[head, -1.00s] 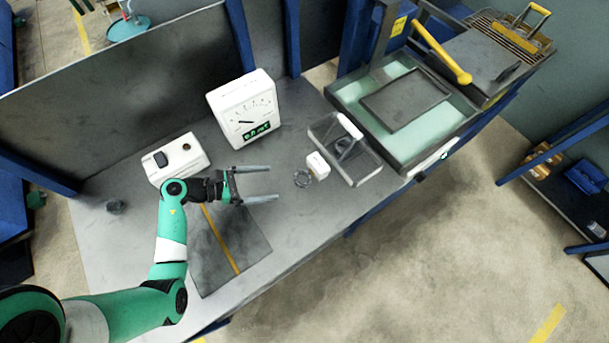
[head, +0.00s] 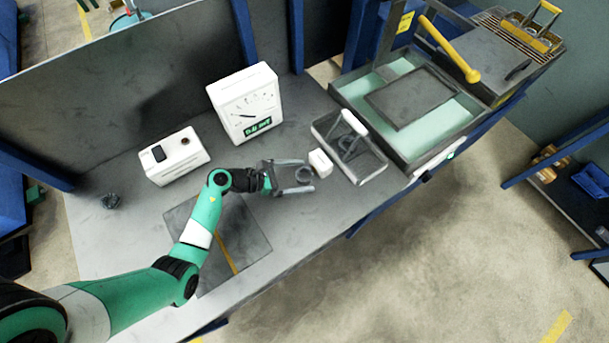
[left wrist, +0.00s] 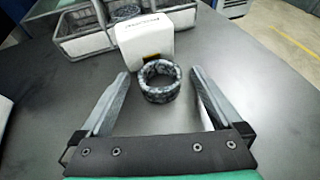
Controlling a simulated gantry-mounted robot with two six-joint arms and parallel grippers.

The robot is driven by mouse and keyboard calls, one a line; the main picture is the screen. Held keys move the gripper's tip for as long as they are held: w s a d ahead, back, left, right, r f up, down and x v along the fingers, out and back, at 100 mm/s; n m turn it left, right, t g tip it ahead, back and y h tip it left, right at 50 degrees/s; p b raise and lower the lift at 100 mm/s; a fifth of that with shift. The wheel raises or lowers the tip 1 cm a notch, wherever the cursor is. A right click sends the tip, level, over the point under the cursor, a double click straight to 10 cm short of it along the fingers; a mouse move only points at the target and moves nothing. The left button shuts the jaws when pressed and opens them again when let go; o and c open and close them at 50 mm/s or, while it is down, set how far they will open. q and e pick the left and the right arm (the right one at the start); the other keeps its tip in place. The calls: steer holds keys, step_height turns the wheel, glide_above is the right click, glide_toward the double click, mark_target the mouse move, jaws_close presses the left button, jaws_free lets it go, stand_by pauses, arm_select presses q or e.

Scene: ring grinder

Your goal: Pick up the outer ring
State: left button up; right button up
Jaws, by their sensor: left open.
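A dark grey, speckled ring (head: 304,174), taken as the outer ring, lies flat on the grey table beside a small white block. It also shows in the left wrist view (left wrist: 160,92), just in front of the white block (left wrist: 146,42). My left gripper (head: 307,175) is open and low over the table, its two fingers on either side of the ring. In the left wrist view the ring sits near the level of the fingertips (left wrist: 160,74), with gaps to both fingers. My right gripper is not in view.
A clear-walled tray (head: 372,170) holding dark rings stands right of the block. A small dark ring-like part (head: 110,201) lies far left. A dark mat (head: 190,225) lies in front.

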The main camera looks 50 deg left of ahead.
mark_target(299, 171)
arm_select(q)
jaws_close()
stand_by(0.3)
steer(key=shift+r, duration=0.1)
steer(key=r, duration=0.1)
steer(key=r+p, duration=0.2)
steer(key=r, duration=0.1)
steer(key=shift+s+d, duration=0.15)
steer(key=shift+s, duration=0.1)
steer(key=s+d+r+p, duration=0.5)
steer(key=s+d+r, duration=0.2)
steer(key=s+r, duration=0.2)
steer(key=shift+s+d, duration=0.4)
steer(key=shift+s, duration=0.65)
